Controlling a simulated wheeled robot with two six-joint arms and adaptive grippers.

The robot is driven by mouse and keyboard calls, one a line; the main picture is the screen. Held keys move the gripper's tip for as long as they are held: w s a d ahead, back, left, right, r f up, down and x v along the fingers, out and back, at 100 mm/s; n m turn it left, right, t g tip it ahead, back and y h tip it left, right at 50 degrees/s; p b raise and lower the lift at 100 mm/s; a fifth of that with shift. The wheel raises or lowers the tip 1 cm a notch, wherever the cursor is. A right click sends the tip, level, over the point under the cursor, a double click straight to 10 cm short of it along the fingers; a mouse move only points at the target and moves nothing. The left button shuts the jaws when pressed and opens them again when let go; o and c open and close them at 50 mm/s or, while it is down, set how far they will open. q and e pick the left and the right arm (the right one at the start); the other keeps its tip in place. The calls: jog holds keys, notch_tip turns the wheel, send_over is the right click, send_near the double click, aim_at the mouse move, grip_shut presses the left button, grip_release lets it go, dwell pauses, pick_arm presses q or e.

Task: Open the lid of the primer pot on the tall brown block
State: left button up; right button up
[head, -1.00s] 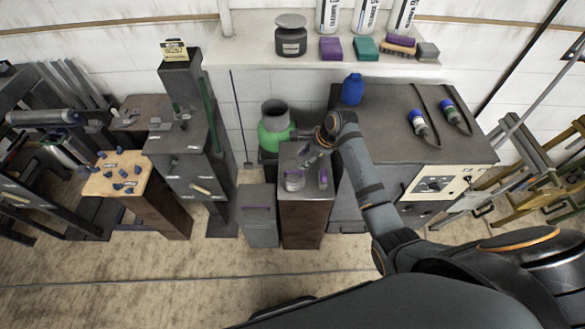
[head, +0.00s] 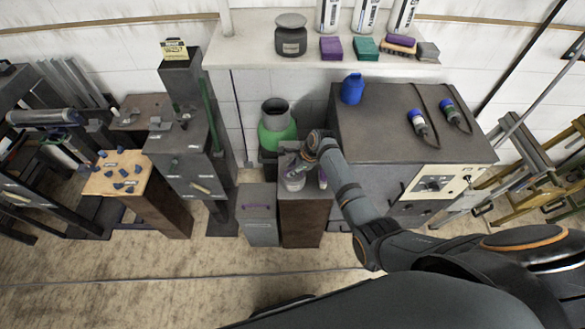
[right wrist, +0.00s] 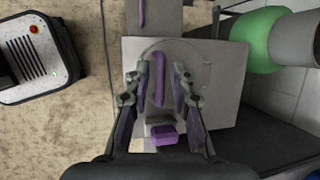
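The tall brown block (head: 302,222) stands in the middle of the head view, with a grey top (right wrist: 218,112). The primer pot (head: 293,184) is a round grey pot at the left of that top, partly hidden by my right gripper (head: 297,168). In the right wrist view, a long purple handle (right wrist: 158,80) crosses its round lid. My right gripper (right wrist: 159,72) is open, with one finger on each side of this handle and a gap on both sides. A shorter purple piece (right wrist: 164,135) sits beside the pot. My left gripper is not in view.
A grey bin (head: 258,228) with a purple handle stands left of the block. A green canister (head: 277,130) stands behind. A dark cabinet (head: 390,120) with a blue bottle (head: 352,88) on top is close on the right.

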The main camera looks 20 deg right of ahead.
grip_shut()
